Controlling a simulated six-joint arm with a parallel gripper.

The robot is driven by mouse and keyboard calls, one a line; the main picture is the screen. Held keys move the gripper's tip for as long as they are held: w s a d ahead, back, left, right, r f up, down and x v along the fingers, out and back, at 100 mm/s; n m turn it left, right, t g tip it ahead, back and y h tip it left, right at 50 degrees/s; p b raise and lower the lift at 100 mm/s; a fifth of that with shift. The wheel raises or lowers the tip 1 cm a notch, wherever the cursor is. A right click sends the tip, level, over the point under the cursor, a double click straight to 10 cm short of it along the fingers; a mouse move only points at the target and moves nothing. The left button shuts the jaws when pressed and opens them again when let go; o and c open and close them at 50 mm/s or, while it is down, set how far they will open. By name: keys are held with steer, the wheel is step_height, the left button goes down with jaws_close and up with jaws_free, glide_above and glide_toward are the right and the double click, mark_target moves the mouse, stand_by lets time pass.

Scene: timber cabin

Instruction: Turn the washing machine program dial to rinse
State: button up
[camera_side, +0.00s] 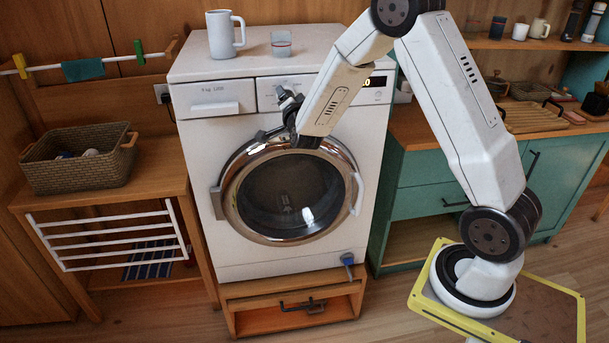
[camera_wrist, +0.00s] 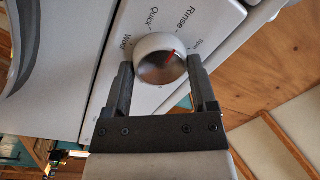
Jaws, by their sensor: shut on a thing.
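The white washing machine (camera_side: 190,130) stands in the middle of the side view. My gripper (camera_side: 284,97) is at its control panel, and the dial is hidden behind the gripper there. In the wrist view the round white program dial (camera_wrist: 160,58) sits between the two dark fingers of my gripper (camera_wrist: 162,80), which are shut on it from both sides. Quick and another partly hidden label lie to the left.
A wicker basket (camera_side: 78,165) is on the wooden stand at left. A teal cabinet (camera_side: 420,200) stands at right. The round door (camera_side: 290,195) is below the panel.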

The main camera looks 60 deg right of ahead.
steer(key=shift+m, duration=0.4)
steer(key=o, duration=1.2)
steer(key=shift+c, duration=0.2)
steer(key=shift+s+a, duration=0.1)
steer(key=v, duration=0.7)
steer(key=shift+s+a, duration=0.2)
steer(key=shift+a, duration=0.1)
